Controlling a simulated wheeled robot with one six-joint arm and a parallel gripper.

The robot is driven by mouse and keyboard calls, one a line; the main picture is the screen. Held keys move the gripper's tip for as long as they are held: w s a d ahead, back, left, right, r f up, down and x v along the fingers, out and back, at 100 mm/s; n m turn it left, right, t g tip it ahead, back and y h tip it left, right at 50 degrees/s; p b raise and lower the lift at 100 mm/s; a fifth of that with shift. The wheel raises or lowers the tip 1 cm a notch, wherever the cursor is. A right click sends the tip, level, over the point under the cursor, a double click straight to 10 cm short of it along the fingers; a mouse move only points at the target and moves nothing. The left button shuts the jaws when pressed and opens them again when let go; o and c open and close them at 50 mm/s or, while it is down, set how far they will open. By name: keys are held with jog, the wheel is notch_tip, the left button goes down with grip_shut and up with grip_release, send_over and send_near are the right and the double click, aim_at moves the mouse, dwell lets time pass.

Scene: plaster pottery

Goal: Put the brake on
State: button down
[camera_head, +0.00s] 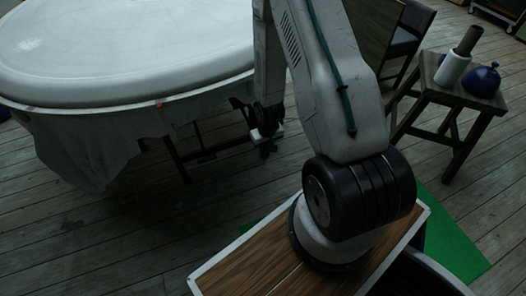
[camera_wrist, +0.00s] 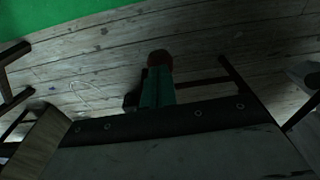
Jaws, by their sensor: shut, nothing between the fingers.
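My gripper (camera_head: 265,148) hangs low beside the big white round-topped table (camera_head: 130,50), close to its dark under-frame (camera_head: 205,155). Its fingers are small and dark here, but they look shut and empty. In the wrist view, a teal upright piece (camera_wrist: 157,88) with a dull red end (camera_wrist: 160,58) stands in the middle, rising from a black bolted bar (camera_wrist: 100,125). I cannot tell whether this piece is the brake or part of my gripper. No brake can be made out for certain in the head view. Whether my gripper touches anything is unclear.
A pale cloth (camera_head: 75,150) hangs under the tabletop. A wooden stool (camera_head: 455,95) at right carries a white cylinder (camera_head: 452,70) and a blue pot (camera_head: 482,80). A dark chair (camera_head: 410,30) stands behind. A green mat (camera_head: 455,240) lies on the plank floor (camera_head: 130,235), which has free room at lower left.

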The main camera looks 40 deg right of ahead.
jog(key=shift+f, duration=0.1)
jog(key=shift+f, duration=1.85)
jog(key=s, duration=0.2)
jog(key=s+r, duration=0.1)
jog(key=shift+a, duration=0.35)
jog(key=shift+r, duration=0.15)
notch_tip(320, 180, up, 8)
jog(key=shift+s+f, duration=0.2)
jog(key=shift+s, duration=0.15)
